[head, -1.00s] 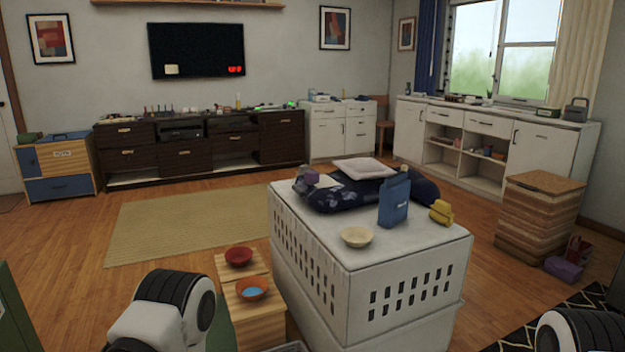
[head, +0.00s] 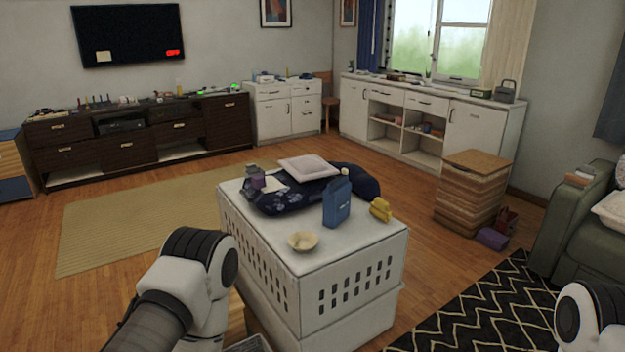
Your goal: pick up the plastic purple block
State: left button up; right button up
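A small purple block-like thing (head: 272,184) sits at the far left part of the white slatted crate's top (head: 345,252), beside a dark blue patterned cushion (head: 305,198). A small greyish item stands right by it and partly crowds it. A second, larger purple box (head: 493,239) lies on the floor at the right, by the striped wooden box. I cannot tell the material of either from here. Only links of my arms show, at the lower left and lower right. Neither gripper is in view.
The crate also bears a blue bag (head: 337,203), a yellow object (head: 380,210), a cream bowl (head: 303,241) and a pale pillow (head: 308,167). The striped wooden box (head: 470,192) and green sofa (head: 575,220) stand right.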

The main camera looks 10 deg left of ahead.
aim_at(259, 181)
jog(key=i+j+z, duration=0.15)
jog(key=j+z, duration=0.3)
jog(key=i+j+z, duration=0.1)
jog(key=j+z, duration=0.15)
jog(key=z, duration=0.25)
jog(key=j+z, duration=0.45)
